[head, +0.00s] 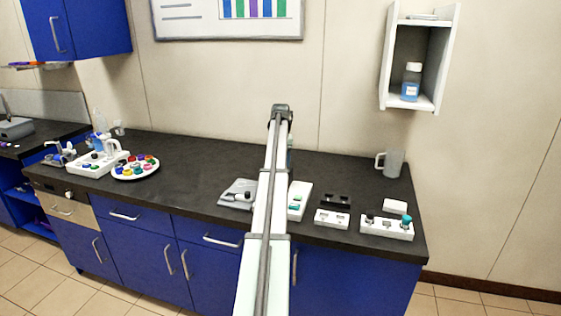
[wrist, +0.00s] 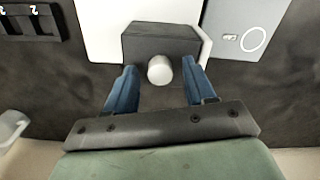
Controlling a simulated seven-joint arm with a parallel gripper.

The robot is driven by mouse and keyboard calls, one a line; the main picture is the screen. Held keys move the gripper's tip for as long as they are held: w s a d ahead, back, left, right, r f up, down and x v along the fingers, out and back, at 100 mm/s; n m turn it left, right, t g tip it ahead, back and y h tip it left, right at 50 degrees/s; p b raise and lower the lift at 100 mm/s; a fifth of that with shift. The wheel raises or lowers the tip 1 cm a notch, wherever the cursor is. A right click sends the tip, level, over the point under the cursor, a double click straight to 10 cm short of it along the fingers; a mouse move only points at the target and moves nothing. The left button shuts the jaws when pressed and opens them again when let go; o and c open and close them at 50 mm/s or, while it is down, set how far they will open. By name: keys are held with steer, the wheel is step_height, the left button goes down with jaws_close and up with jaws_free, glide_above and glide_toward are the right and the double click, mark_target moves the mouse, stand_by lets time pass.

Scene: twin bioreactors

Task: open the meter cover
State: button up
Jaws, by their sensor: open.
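In the wrist view, a dark grey block (wrist: 140,40) with a round white knob (wrist: 160,70) sits at the back end of a white box (wrist: 100,25). The block looks like the meter cover, and it appears down. My gripper (wrist: 159,67) is open, with one blue finger on each side of the knob and a gap to it on both sides. I cannot tell how high the fingertips are above it. In the head view the white box (head: 299,201) shows to the right of my arm, which hides the cover and the gripper.
A black unit (head: 336,201) and small white boxes stand to the right on the dark counter (head: 190,175). A grey device (head: 238,195) lies close left of the white box. A grey mug (head: 391,164) stands at the back right. A wall shelf (head: 448,65) hangs above it.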

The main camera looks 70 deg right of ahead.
jaws_close()
stand_by(0.4)
